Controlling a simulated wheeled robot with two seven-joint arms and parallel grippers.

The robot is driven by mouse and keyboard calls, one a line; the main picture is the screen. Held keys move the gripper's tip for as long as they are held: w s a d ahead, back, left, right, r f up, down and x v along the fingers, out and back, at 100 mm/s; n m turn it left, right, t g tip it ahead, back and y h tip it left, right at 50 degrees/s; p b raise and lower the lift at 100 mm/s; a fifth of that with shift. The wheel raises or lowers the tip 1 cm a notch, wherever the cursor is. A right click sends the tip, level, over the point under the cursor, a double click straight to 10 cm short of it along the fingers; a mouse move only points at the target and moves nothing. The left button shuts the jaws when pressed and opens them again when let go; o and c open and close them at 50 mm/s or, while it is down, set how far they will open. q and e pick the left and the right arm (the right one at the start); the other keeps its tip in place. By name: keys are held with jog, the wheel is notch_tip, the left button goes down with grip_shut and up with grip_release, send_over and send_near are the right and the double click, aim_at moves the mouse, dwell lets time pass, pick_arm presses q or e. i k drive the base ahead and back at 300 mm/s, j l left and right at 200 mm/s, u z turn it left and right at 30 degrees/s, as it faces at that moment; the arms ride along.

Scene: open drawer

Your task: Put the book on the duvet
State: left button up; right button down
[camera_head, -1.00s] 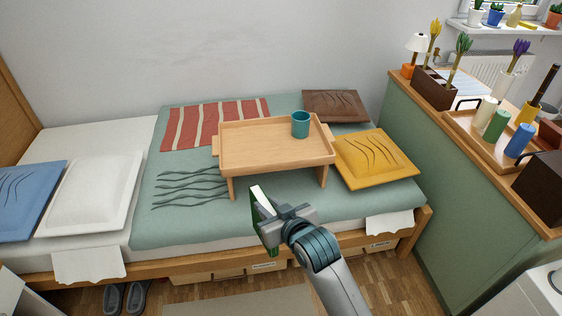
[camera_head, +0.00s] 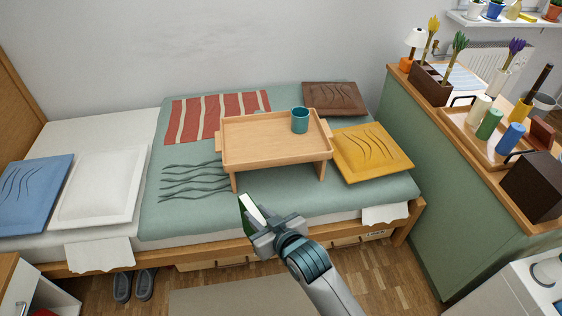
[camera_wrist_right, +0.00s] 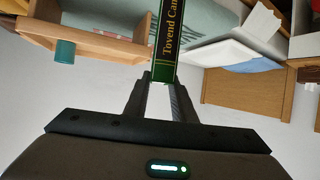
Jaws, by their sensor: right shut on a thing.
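The book (camera_head: 247,216) is dark green with pale page edges. My right gripper (camera_head: 256,226) is shut on it and holds it upright, over or just in front of the bed's front edge; I cannot tell its exact height. In the right wrist view the book's spine (camera_wrist_right: 168,40), with gold lettering, stands between the fingers of my right gripper (camera_wrist_right: 165,88). The duvet (camera_head: 205,220) is sage green with dark wavy lines and lies across the bed beyond the book. My left gripper is not in view.
A wooden bed tray (camera_head: 270,152) with a teal cup (camera_head: 300,120) stands on the duvet. A yellow cushion (camera_head: 372,153), a brown cushion (camera_head: 334,98) and a red striped cloth (camera_head: 215,116) also lie there. The duvet's front left part is clear. A green cabinet (camera_head: 440,210) stands at right.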

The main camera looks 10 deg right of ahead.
aim_at(208, 177)
jog(key=i+j, duration=0.3)
jog(key=i, duration=0.15)
jog(key=i+j, duration=0.3)
jog(key=i, duration=0.15)
jog(key=i+j, duration=0.25)
jog(key=i, duration=0.25)
